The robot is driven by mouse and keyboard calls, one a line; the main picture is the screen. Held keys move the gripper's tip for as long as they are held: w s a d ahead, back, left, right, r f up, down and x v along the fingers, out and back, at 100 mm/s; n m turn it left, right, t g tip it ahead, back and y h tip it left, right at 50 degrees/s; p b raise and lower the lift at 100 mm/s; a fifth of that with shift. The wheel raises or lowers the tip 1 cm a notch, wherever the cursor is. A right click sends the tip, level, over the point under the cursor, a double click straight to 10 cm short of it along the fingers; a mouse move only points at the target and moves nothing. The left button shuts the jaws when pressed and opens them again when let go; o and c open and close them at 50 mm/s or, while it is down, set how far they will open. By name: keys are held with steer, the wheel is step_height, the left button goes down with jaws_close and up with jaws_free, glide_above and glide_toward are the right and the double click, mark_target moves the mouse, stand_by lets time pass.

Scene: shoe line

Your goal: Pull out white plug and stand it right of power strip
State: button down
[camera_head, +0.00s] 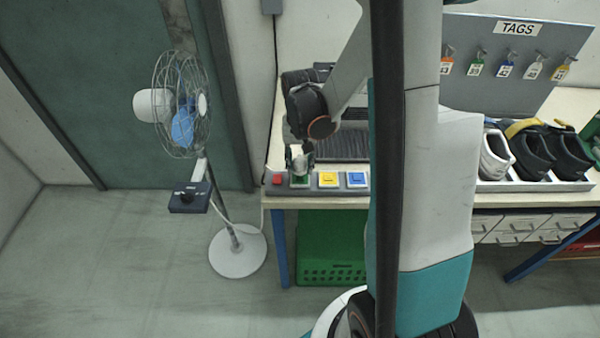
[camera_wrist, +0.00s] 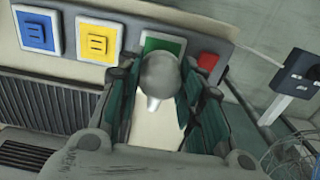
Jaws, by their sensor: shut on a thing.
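The power strip (camera_head: 329,190) lies along the table's front edge, with a red switch (camera_head: 277,180) at its left and green, yellow and blue sockets beside it. My gripper (camera_head: 299,160) points down over the green socket (camera_head: 299,181). In the wrist view my gripper (camera_wrist: 160,92) is shut on the white plug (camera_wrist: 160,72), a rounded pale body between both jaws. The plug overlaps the green socket (camera_wrist: 163,44) there; I cannot tell whether its pins are in. The strip's right end meets my dark column in the head view, which hides the table just beyond.
A keyboard-like dark ribbed panel (camera_head: 342,148) lies behind the strip. A fan (camera_head: 182,105) stands left of the table (camera_head: 480,199), with a dark box (camera_head: 189,197) near its pole. A shoe rack (camera_head: 540,186) is far right; a green crate (camera_head: 330,250) is below.

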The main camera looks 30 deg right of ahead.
steer(key=shift+r+p, duration=0.65)
steer(key=shift+r, duration=0.55)
